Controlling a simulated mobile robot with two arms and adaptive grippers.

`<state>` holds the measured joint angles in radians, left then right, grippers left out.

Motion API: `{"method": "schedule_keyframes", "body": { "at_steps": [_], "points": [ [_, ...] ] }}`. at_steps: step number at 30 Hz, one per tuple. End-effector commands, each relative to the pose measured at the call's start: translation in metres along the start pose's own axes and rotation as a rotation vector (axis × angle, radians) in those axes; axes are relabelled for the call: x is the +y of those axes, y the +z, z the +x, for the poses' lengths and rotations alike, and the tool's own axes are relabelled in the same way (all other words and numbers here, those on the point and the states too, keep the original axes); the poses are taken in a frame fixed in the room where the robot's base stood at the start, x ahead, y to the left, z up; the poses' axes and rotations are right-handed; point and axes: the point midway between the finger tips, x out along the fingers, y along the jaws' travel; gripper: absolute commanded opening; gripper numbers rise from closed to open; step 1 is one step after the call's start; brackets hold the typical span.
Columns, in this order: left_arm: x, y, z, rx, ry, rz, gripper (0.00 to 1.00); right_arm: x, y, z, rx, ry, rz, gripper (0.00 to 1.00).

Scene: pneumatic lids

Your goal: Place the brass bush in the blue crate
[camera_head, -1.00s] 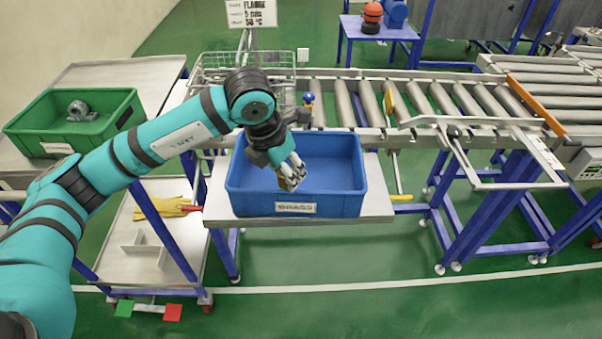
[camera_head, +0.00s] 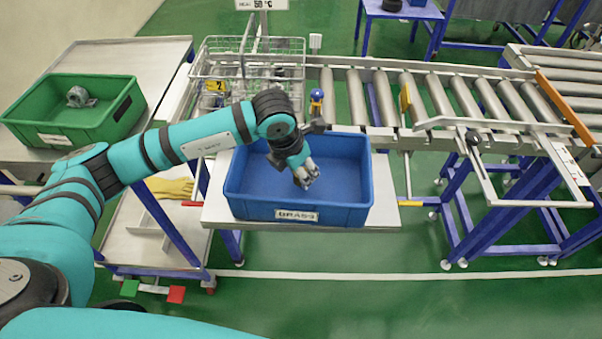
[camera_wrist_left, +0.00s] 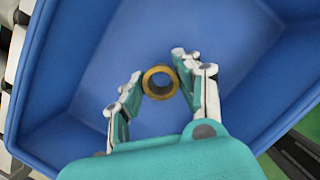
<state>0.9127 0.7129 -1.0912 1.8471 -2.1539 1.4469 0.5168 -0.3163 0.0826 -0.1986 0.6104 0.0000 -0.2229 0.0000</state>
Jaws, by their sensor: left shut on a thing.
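The blue crate (camera_head: 345,214) stands on a metal shelf in the middle of the head view, with a label reading BRASS on its front. My left gripper (camera_head: 306,178) points down over the crate's inside, right of its middle. In the left wrist view the brass bush (camera_wrist_left: 173,91), a short gold ring, sits between the fingertips of my left gripper (camera_wrist_left: 158,78), which is shut on it. The crate floor (camera_wrist_left: 130,45) shows blue and bare beyond it. In the head view the fingers hide the bush. My right gripper is out of view.
A green crate (camera_head: 110,120) with a grey metal part (camera_head: 80,97) stands on the left table. A wire basket (camera_head: 290,48) is behind the blue crate, with a roller conveyor (camera_head: 440,98) to the right. A yellow glove (camera_head: 168,187) lies on the lower shelf.

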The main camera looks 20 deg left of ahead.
Motion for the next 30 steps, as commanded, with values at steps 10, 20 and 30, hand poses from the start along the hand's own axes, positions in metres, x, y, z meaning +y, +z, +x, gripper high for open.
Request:
{"method": "schedule_keyframes", "body": {
  "at_steps": [10, 20, 30],
  "points": [
    [0.000, -0.006, 0.021, -0.002, 0.000, 0.001, 0.00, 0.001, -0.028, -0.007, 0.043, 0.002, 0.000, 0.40],
    [0.000, -0.007, 0.024, -0.001, 0.000, 0.000, 0.48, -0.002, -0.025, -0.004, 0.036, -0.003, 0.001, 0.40],
    [0.001, -0.006, 0.022, -0.001, 0.000, 0.000, 0.57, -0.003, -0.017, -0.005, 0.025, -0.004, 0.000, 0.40]
  ]
}}
